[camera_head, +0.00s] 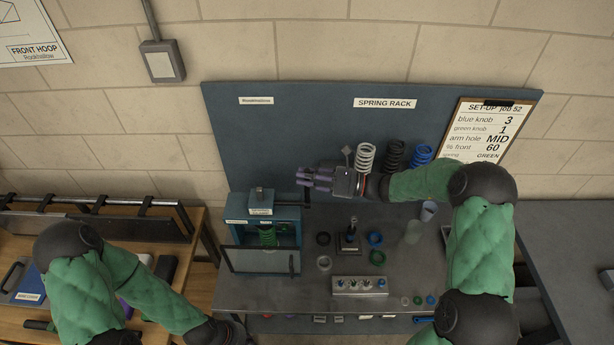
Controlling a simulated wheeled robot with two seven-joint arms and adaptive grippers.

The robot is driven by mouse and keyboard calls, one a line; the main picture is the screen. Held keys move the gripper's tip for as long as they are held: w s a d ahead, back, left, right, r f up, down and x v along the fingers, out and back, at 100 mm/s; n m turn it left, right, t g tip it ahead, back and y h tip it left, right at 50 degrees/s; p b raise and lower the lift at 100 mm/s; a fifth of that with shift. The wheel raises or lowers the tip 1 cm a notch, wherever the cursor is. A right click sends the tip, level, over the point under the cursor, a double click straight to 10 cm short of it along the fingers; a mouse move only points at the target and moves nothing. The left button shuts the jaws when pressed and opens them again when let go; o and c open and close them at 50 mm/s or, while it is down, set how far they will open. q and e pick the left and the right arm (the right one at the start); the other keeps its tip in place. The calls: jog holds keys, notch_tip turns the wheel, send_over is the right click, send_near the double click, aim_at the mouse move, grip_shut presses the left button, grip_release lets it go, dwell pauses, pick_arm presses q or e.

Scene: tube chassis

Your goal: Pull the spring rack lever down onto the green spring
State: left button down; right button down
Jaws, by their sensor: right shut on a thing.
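A green spring (267,236) stands inside the blue box (290,213) at the left of the bench, behind a clear-paned door (258,262). My right gripper (308,179) is above and to the right of this box, fingers pointing left. It is shut on what looks like the dark upright lever (306,197); the fingers hide much of it. The lever is apart from the green spring. My left arm comes in at the lower left; its gripper fingers are not visible.
White (365,157), black (394,154) and blue (422,153) springs are on the blue back panel (300,130). A dark post (350,236), loose rings, cups and a knob block (360,286) occupy the bench. A clipboard (490,130) hangs at the right.

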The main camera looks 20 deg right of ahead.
jog(key=s+a+f+n+y+b, duration=0.1)
jog(key=s+a+f+n+b, duration=0.1)
jog(key=s+f+n+b, duration=0.2)
jog(key=s+n+b, duration=0.3)
jog(key=s+b, duration=0.1)
jog(key=b, duration=0.2)
jog(key=shift+a+f+n+g, duration=0.3)
jog(key=shift+s+f, duration=0.15)
jog(key=c, duration=1)
grip_release()
jog(key=shift+s, duration=0.1)
jog(key=shift+r, duration=0.25)
jog(key=shift+d, duration=0.15)
jog(key=v, duration=1.1)
jog(key=shift+d+f, duration=0.25)
jog(key=shift+d, duration=0.15)
